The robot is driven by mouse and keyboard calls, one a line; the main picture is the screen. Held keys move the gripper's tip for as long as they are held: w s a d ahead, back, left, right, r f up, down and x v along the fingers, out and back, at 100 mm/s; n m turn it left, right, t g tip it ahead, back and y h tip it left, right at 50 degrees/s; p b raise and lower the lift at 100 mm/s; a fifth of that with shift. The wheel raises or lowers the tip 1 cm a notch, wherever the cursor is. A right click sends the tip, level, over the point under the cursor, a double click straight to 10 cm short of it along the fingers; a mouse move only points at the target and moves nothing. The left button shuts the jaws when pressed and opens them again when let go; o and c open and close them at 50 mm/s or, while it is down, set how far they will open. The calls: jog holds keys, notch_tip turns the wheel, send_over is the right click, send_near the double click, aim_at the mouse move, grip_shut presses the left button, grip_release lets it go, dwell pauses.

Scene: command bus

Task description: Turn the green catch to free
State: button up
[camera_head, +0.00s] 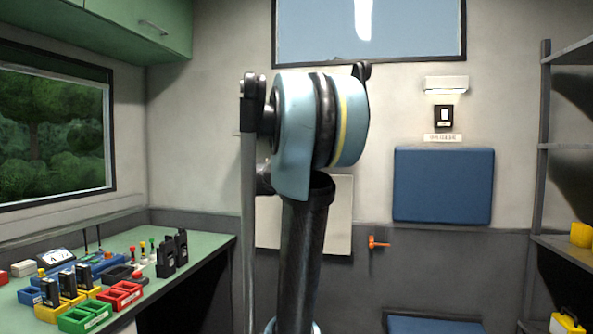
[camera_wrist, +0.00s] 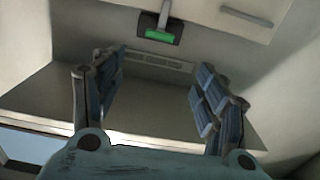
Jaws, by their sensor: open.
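The green catch (camera_wrist: 160,35) shows at the top middle of the wrist view, as a bright green piece on a dark plate with a grey bar running up from it. It sits at the lower edge of a pale cabinet front. My gripper (camera_wrist: 162,64) is open and empty, its blue-grey fingers spread wide to the left and right. The catch lies beyond the fingertips, between them in the picture, and nothing touches it. The head view shows neither the catch nor the gripper clearly; my arm fills its middle.
In the wrist view, a cabinet handle (camera_wrist: 247,17) is at upper right and a vent (camera_wrist: 158,62) lies below the catch. In the head view, a green counter (camera_head: 205,245) with radios and bins stands left, an orange lever (camera_head: 378,243) is on the wall, and shelves (camera_head: 570,147) stand right.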

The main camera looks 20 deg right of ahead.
jog(key=x, duration=1.7)
jog(key=shift+d, duration=0.15)
jog(key=c, duration=1.1)
